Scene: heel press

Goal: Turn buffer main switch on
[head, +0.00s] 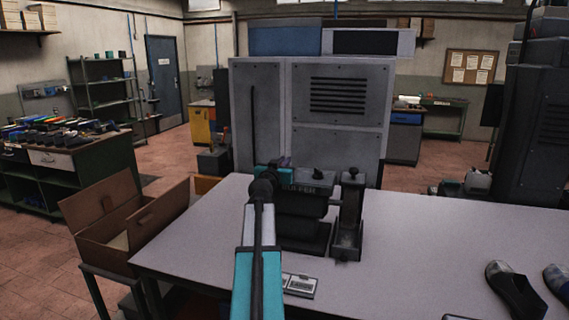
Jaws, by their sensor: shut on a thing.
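The buffer (301,225), a dark grey machine with partly covered lettering on its front, stands on the light grey table. My arm reaches up from the bottom of the head view and covers the buffer's left side. My gripper (284,163) is at the upper left of the buffer, mostly hidden behind my teal and black wrist. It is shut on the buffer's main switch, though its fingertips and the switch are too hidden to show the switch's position. A small black knob (319,173) shows on top of the buffer, to the right of my gripper.
A dark upright post device (349,215) stands close to the buffer's right. A large grey cabinet (338,115) rises behind. An open brown box (105,205) is at the left. Shoes (514,288) lie at the right; the table (430,235) between is clear.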

